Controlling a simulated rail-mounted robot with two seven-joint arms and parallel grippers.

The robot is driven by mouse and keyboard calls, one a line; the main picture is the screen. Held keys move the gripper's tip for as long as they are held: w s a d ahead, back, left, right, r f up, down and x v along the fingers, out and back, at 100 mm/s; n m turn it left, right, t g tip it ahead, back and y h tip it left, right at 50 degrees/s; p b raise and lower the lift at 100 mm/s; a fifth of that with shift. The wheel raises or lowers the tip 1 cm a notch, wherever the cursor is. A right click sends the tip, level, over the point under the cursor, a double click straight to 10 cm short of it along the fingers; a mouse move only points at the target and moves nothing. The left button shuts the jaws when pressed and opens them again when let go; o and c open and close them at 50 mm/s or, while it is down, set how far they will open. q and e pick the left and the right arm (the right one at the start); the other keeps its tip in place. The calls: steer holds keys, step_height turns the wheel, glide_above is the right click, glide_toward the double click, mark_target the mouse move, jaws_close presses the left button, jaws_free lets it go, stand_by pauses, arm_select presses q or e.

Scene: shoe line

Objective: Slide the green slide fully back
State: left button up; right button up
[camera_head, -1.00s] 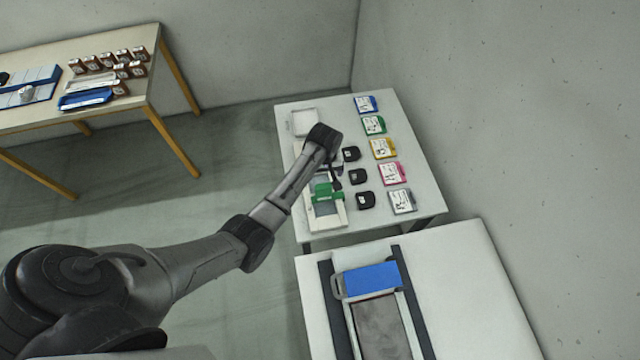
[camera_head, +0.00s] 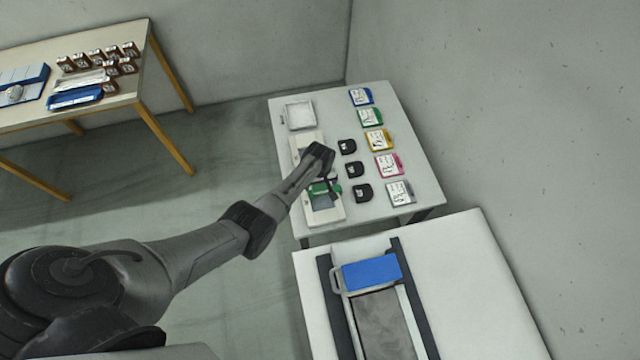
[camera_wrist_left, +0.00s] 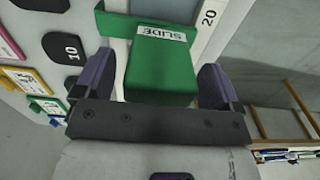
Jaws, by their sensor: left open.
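The green slide (camera_head: 317,188) sits across a white device (camera_head: 325,217) at the near left of the white table, partly hidden by my left arm in the head view. In the left wrist view the slide (camera_wrist_left: 160,72) is a green block with a "SLIDE" label, and the device's rail beside it reads 20. My left gripper (camera_wrist_left: 156,82) is open, with one purple finger on each side of the green block. The head view shows the left gripper (camera_head: 331,188) at the slide. I cannot tell whether the fingers touch it. My right gripper is not in view.
Several black pads (camera_head: 354,169) stand right of the device, with a column of coloured cards (camera_head: 389,165) beyond. A white tray (camera_head: 299,115) lies at the far left corner. A blue block (camera_head: 371,271) sits on the nearer table. A wooden table (camera_head: 135,60) stands far left.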

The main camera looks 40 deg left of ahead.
arm_select(q)
steer(key=shift+f, duration=0.5)
